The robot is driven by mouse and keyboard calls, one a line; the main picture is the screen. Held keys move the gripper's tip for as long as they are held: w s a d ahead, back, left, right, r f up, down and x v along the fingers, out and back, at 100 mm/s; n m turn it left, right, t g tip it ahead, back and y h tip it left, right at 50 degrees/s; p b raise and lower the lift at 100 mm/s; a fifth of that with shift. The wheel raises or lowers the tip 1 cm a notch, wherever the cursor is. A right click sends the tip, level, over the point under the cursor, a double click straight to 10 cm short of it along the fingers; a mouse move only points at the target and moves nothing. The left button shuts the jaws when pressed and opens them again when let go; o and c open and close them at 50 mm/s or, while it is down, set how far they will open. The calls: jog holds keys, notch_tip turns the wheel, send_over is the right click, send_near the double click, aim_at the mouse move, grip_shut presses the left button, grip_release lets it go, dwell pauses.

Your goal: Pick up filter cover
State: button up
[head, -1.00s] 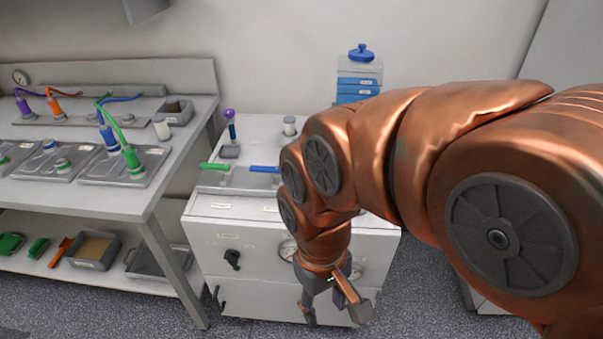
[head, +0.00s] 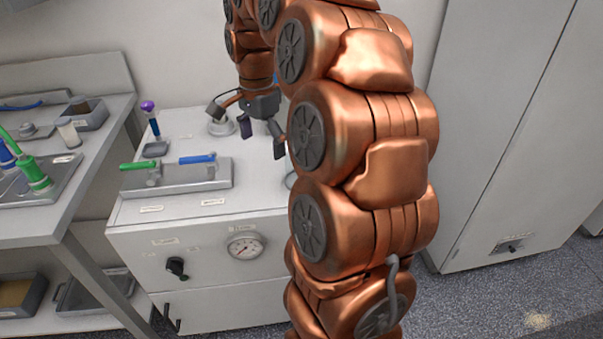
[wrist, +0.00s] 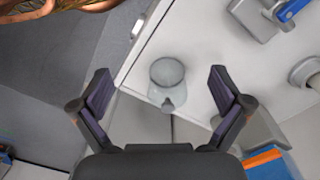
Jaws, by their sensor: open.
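A grey, translucent, rounded piece with a narrower end, which looks like the filter cover (wrist: 167,84), stands near the edge of the white cabinet top in the wrist view. In the head view only a sliver of what seems to be the same piece (head: 291,180) shows beside my arm, which hides the rest. My gripper (head: 262,138) points down above the cabinet top. In the wrist view my gripper (wrist: 160,73) is open and empty, with the piece seen between its fingers but apparently below them.
The white cabinet (head: 205,207) carries a grey tray (head: 205,178) with green and blue handles, a purple-topped tool (head: 151,118) and a round pale fitting (head: 220,127). A blue and orange item (wrist: 265,160) is close to my right finger. A workbench (head: 75,190) stands left.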

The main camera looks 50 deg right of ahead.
jog(key=d+f+m, duration=0.1)
jog(key=d+m, duration=0.1)
jog(key=d, duration=0.2)
jog(key=w+d+f+m+b, duration=0.1)
jog(key=d+m, duration=0.1)
jog(key=d, duration=0.2)
jog(key=d+f+m+b, duration=0.1)
jog(key=d+m, duration=0.2)
jog(key=d, duration=0.1)
jog(key=shift+w, duration=0.2)
jog(key=shift+s+f, duration=0.1)
jog(key=shift+f, duration=1.15)
jog(key=shift+s+d+f, duration=0.2)
jog(key=shift+f, duration=0.6)
jog(key=shift+s+d+f, duration=0.1)
jog(key=shift+s+f, duration=0.05)
jog(key=shift+f, duration=1.6)
jog(key=shift+c, duration=0.4)
jog(key=c, duration=0.7)
jog(key=shift+r, duration=0.1)
jog(key=shift+c, duration=0.2)
